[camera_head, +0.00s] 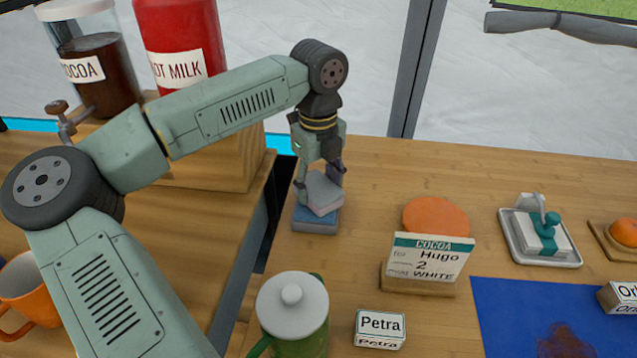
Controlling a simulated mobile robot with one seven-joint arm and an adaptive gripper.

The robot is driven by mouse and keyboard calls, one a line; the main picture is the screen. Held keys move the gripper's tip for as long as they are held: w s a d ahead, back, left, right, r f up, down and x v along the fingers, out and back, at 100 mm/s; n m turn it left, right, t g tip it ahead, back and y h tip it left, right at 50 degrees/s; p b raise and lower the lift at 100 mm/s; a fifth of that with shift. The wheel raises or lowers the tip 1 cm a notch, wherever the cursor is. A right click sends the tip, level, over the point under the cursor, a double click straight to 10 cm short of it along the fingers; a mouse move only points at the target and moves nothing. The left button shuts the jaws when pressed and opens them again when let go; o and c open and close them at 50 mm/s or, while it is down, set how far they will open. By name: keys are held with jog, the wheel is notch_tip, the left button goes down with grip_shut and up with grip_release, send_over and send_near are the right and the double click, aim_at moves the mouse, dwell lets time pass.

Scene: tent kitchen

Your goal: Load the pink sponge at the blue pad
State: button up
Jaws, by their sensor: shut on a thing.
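A pinkish-grey block, which I take as the pink sponge (325,194), is between the fingers of my gripper (320,178). My gripper points down and is shut on it. The sponge looks slightly tilted and turned against the pad. The blue pad (316,226) lies on the wooden counter directly below, near the counter's left edge. The sponge hides most of the pad's top. I cannot tell whether the sponge touches the pad or hovers just over it.
An order card (430,259) and orange disc (436,215) stand to the right. A green lidded pot (292,315) and Petra name block (380,328) are in front. A dark gap (276,215) separates the counters. Bare wood lies right of the pad.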

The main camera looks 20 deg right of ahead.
jog(key=shift+r+p, duration=1.85)
jog(key=shift+r, duration=1.6)
